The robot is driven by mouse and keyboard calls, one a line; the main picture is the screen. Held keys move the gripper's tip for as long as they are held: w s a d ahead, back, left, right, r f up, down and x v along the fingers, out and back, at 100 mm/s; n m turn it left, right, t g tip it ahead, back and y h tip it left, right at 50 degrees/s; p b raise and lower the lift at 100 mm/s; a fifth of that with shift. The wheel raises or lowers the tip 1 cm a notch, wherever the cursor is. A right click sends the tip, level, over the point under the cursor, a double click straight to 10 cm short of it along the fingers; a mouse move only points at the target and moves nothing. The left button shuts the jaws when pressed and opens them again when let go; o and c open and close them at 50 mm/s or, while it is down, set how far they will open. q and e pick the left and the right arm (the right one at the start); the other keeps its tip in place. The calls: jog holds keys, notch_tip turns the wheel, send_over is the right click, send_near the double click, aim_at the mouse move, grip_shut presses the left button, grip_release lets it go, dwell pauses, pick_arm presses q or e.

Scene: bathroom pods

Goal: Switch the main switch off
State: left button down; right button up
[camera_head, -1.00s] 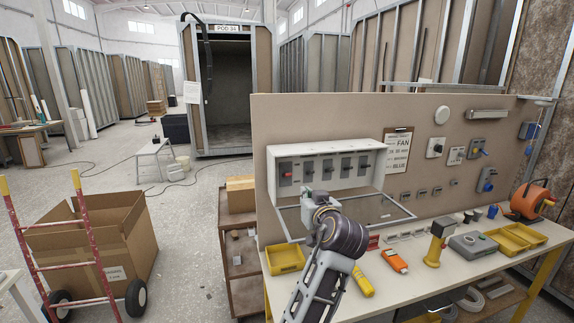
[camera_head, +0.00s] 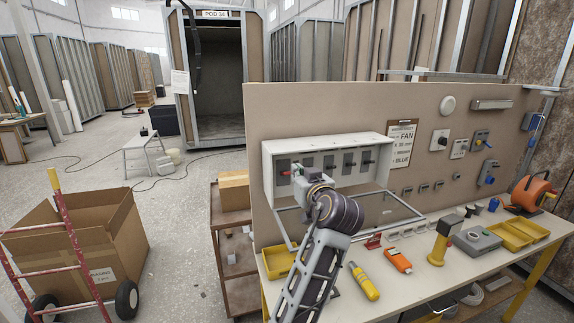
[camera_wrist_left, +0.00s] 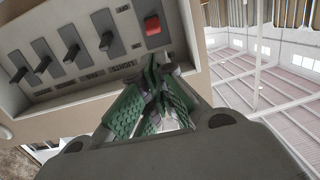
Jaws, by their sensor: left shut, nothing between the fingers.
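The grey switch panel (camera_head: 325,145) is fixed on the board, with its clear framed cover hanging open below it. A red switch (camera_wrist_left: 152,26) sits at the right end of the row in the wrist view; in the head view the red switch (camera_head: 284,173) is at the left end, partly hidden by my gripper. My left gripper (camera_wrist_left: 152,62) is shut and empty, its green-padded tips very close to the red switch. I cannot tell whether they touch. Dark levers (camera_wrist_left: 70,52) line the rest of the row. My right gripper is out of view.
The workbench (camera_head: 420,277) below holds a yellow tool (camera_head: 364,283), an orange device (camera_head: 397,261) and yellow trays (camera_head: 515,236). A brown shelf cart (camera_head: 236,240) and a cardboard box (camera_head: 95,245) stand to the left. Open floor lies behind them.

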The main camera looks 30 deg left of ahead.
aim_at(286, 173)
pick_arm(q)
jog(key=shift+p+x, duration=1.75)
jog(key=shift+x, duration=3.25)
jog(key=shift+a, duration=0.1)
jog(key=shift+f+b, duration=0.1)
jog(key=shift+b, duration=0.45)
jog(key=shift+s+y, duration=0.1)
jog(key=shift+y, duration=0.3)
